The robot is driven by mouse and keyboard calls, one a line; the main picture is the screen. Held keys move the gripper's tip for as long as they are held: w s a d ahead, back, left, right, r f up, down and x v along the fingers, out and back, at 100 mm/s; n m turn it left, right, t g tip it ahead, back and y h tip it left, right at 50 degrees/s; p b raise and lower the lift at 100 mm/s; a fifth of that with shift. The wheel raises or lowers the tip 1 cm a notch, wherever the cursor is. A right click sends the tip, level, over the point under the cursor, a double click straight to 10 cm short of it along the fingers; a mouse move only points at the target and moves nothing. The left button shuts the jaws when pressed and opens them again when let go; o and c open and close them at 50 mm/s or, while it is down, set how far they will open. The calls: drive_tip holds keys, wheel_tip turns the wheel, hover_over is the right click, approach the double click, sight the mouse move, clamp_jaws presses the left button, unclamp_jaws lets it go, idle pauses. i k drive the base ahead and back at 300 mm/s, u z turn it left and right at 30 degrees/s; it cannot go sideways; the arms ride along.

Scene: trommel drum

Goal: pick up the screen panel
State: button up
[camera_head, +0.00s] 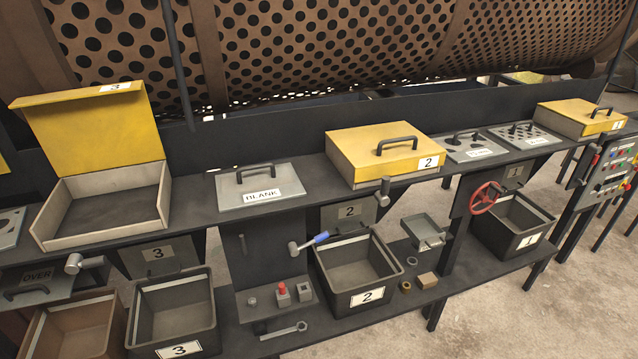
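Several flat grey panels lie on the upper dark shelf; I cannot tell which one the task means. A solid panel marked BLANK (286,178), with a dark handle, lies between open box 3 and closed box 2. A panel with a few large holes (483,154) and a panel with smaller holes (527,142) lie right of box 2, with handles on top. Their labels are too small to read. Another holed panel (8,228) is cut off at the left edge. My gripper is not in view.
Yellow box 3 (60,238) stands open and empty; yellow box 2 (350,160) and yellow box 1 (570,122) are shut. Bins 3 (172,285), 2 (392,262) and 1 (543,219) stand below. A red handwheel (485,197) sticks out. A perforated drum (330,40) fills the back.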

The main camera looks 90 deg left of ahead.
sight(263, 183)
drive_tip(key=u, duration=0.05)
drive_tip(key=i, duration=0.7)
drive_tip(key=u, duration=5.25)
drive_tip(key=i, duration=1)
drive_tip(key=z, duration=0.05)
